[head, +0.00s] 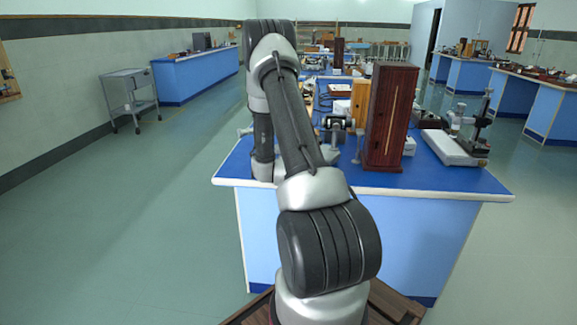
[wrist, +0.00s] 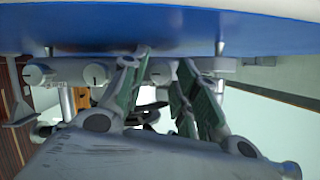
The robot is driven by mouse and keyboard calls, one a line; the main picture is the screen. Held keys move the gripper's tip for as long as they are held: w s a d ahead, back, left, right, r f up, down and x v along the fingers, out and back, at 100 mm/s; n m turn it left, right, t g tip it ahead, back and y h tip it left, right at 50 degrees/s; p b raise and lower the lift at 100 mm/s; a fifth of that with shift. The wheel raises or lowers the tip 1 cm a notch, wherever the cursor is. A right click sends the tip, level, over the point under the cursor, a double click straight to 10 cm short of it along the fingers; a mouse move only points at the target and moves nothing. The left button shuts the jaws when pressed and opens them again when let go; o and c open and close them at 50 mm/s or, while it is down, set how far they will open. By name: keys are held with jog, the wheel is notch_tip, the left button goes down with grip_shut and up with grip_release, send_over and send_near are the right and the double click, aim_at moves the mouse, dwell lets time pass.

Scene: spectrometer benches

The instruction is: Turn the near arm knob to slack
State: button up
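In the wrist view, a row of pale round knobs runs below the blue bench top (wrist: 200,25), which fills the top of the picture. One knob (wrist: 162,71) shows between the two green-padded fingertips of my gripper (wrist: 163,72). My gripper is open, with a gap on each side of that knob; I cannot tell contact or depth. A second knob (wrist: 97,74) with a dark mark is just left of the left finger, and a third knob (wrist: 38,75) is farther left. I cannot tell which is the near arm knob. In the head view my arm hides the gripper.
In the head view, a tall dark-red wooden case (head: 389,118) stands on the near bench beside a dark instrument (head: 336,124). A white-based stand (head: 456,147) is at the bench's right. Open floor (head: 180,200) lies left of the bench.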

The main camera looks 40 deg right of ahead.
grip_shut()
jog(key=shift+w+a+n+g+h, duration=0.15)
jog(key=shift+n+g+h, duration=0.45)
jog(key=shift+n, duration=0.5)
jog(key=n, duration=0.1)
jog(key=n+g+h, duration=0.1)
jog(key=n, duration=0.1)
jog(key=shift+w+a+g+h, duration=0.1)
jog(key=shift+w+g+h, duration=0.05)
jog(key=shift+g+h, duration=0.15)
jog(key=n+h, duration=0.1)
jog(key=n, duration=0.1)
jog(key=n+g+h, duration=0.1)
jog(key=shift+w+a+f+n, duration=0.1)
jog(key=shift+a+f+n, duration=0.1)
jog(key=shift+n, duration=0.2)
jog(key=n+h, duration=0.1)
jog(key=n, duration=0.2)
jog(key=shift+w+f+n+g+h, duration=0.1)
jog(key=shift+f+n+g+h, duration=0.05)
jog(key=shift+n+g+h, duration=0.25)
